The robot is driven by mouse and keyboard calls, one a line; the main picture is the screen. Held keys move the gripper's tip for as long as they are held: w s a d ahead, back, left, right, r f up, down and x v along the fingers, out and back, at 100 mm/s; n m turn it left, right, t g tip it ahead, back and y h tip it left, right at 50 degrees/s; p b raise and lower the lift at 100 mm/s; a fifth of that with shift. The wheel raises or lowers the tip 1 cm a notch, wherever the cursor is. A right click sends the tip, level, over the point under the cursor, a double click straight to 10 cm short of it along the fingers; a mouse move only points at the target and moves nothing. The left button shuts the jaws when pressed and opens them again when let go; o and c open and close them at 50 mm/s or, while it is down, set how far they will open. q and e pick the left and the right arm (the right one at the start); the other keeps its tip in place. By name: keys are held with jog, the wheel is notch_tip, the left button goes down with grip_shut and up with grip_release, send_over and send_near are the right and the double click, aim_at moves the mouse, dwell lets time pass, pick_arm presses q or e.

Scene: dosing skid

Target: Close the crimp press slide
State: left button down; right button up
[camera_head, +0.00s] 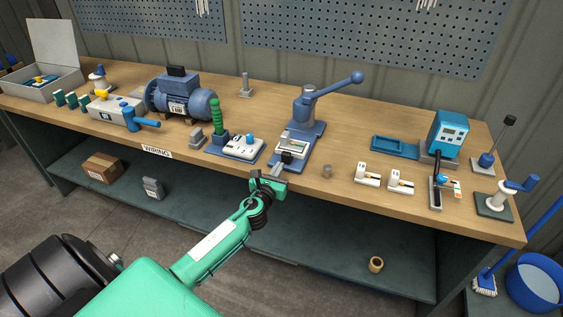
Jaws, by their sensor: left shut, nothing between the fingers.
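The crimp press (306,120) stands at the middle of the bench, a blue-grey body with a long blue lever (335,87) reaching up to the right. Its pale slide (293,147) sits low on the press base near the front edge, with a dark block at its front. My left gripper (280,168) is at the end of the green arm, shut and empty, just in front of the slide. Its fingertips overlap the slide's front end in the picture; I cannot tell whether they touch. My right gripper is not in view.
Left of the press are a white device with a green handle (216,117) and a blue motor (181,95). To the right are small white connectors (367,175) and a blue meter (448,133). A lower shelf (340,254) runs beneath the bench.

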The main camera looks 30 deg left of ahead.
aim_at(289, 150)
pick_arm(q)
jog(key=shift+x, duration=1.2)
jog(key=shift+w+a, duration=0.1)
jog(key=shift+w, duration=0.4)
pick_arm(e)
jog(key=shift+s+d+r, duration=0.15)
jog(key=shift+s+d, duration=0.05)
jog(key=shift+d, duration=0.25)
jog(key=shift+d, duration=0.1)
